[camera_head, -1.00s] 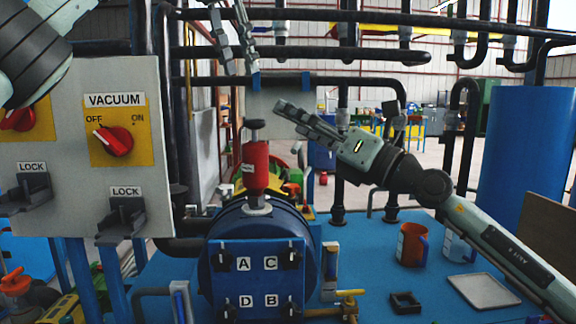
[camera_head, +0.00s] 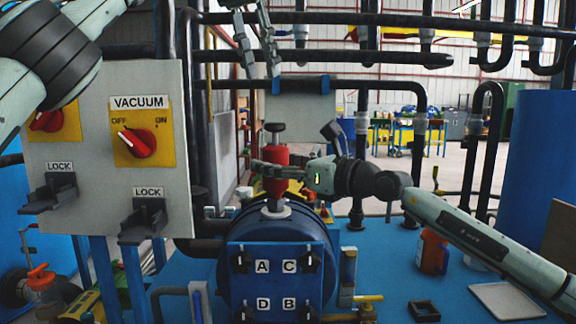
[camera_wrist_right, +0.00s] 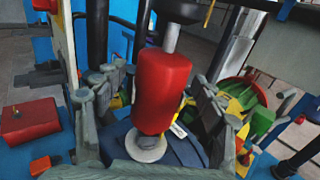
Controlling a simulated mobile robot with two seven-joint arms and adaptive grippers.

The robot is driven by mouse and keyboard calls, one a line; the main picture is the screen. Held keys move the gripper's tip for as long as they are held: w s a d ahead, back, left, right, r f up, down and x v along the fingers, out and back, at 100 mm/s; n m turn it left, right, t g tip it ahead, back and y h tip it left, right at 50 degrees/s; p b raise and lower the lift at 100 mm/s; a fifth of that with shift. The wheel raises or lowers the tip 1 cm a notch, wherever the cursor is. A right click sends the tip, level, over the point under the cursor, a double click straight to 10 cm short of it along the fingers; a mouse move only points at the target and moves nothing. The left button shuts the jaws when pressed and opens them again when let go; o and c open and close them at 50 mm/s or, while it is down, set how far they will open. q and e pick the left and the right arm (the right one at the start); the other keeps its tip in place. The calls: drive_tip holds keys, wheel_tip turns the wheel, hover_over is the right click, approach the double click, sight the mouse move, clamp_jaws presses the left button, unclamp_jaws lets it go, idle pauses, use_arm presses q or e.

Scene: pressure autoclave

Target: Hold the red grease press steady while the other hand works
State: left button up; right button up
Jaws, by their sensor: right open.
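The red grease press (camera_head: 275,180) stands upright on top of the blue autoclave (camera_head: 318,235), with a dark knob above its red body. My right gripper (camera_head: 265,167) comes in from the right at the height of the red body, one finger crossing in front of it. In the right wrist view, the red grease press (camera_wrist_right: 162,92) stands between the two spread fingers of my right gripper (camera_wrist_right: 155,112), with gaps visible on both sides. My left gripper (camera_head: 261,70) hangs above the press, fingers pointing down, apart and empty.
A panel with a red vacuum switch (camera_head: 138,143) and lock levers (camera_head: 145,218) stands at left. Dark pipes (camera_head: 330,82) cross behind. On the blue table are an orange-red container (camera_head: 432,252), a small black square holder (camera_head: 424,311) and a grey tray (camera_head: 508,300).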

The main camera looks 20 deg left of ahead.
clamp_jaws()
idle(0.6)
